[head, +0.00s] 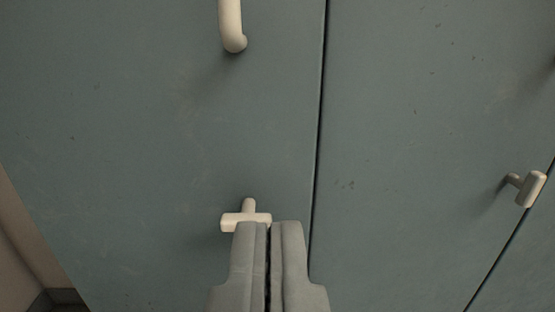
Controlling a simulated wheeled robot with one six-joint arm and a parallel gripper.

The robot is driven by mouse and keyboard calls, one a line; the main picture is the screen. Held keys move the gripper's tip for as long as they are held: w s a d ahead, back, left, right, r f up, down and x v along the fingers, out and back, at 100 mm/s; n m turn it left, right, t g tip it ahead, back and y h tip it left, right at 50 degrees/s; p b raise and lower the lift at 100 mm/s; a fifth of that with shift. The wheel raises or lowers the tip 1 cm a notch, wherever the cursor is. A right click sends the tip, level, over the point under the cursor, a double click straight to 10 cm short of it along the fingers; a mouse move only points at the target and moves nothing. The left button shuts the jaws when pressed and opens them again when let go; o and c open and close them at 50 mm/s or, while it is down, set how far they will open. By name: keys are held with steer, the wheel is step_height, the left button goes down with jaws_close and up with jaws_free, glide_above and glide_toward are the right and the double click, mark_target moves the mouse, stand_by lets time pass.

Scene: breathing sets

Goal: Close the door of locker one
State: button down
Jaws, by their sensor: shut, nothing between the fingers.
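A grey-green locker door (130,130) fills the left and middle of the head view. No number shows on it, so I cannot tell which locker it is. It carries a pale T-shaped knob (236,220) low down and a pale curved handle (231,25) at the top edge. I cannot tell whether the tips touch the knob or the door. A narrow dark seam runs along the door's right edge.
A second grey-green door (430,110) lies right of the seam, with its own pale T-shaped knob (527,189) near the right edge. Another seam shows at the lower right. A beige wall (22,240) and dark skirting (58,299) show at the lower left.

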mark_target(272, 112)
steer(key=w, duration=0.9)
steer(key=w+d, duration=0.1)
steer(key=w, duration=0.3)
steer(key=shift+w, duration=0.35)
steer(key=shift+w+f, duration=0.1)
steer(key=shift+w, duration=0.45)
steer(key=shift+w+d, duration=0.1)
steer(key=shift+w, duration=0.55)
steer(key=shift+r, duration=0.25)
steer(key=shift+r, duration=0.1)
steer(key=shift+s, duration=0.15)
